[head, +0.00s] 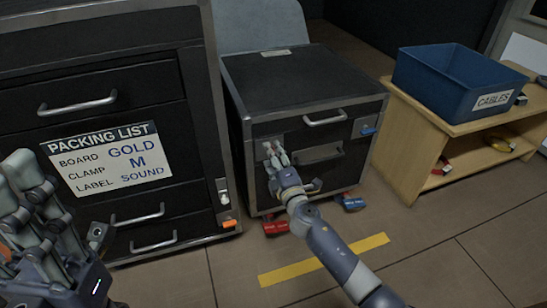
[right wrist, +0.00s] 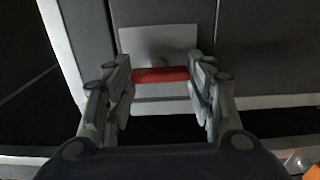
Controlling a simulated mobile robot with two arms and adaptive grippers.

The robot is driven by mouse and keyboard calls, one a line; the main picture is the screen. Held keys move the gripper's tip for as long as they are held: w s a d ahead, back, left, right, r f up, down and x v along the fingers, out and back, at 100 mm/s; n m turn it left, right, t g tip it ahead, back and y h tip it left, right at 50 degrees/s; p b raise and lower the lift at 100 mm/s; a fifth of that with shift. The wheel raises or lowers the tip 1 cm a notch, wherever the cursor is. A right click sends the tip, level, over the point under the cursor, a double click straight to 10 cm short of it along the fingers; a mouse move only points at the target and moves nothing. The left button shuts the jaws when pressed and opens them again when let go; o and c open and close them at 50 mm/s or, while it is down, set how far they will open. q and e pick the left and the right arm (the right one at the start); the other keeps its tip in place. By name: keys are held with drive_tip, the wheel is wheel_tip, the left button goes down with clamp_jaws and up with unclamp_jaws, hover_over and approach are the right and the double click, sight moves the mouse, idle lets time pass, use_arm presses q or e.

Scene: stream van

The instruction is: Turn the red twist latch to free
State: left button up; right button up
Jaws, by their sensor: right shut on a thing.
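The red twist latch (right wrist: 160,74) shows in the right wrist view as a short red bar across a pale plate (right wrist: 158,45), lying level in that picture. My right gripper (right wrist: 160,84) is closed around the bar, one finger at each end. In the head view my right gripper (head: 277,158) is at the left front of the small black case (head: 305,75) and hides the latch. My left gripper (head: 28,195) is at the left edge of the head view, away from the case; its fingertips are not clear enough to judge.
A large black case (head: 110,85) with a packing list (head: 107,158) stands left of the small case. A blue latch (head: 368,130) is at the small case's right front. A wooden shelf (head: 405,150) with a blue cables bin (head: 432,88) stands right.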

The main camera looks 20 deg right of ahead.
drive_tip(key=o, duration=1.1)
drive_tip(key=shift+c, duration=0.2)
drive_tip(key=shift+s, duration=0.1)
drive_tip(key=s, duration=1.2)
drive_tip(key=shift+d, duration=0.15)
drive_tip(key=shift+w, duration=0.1)
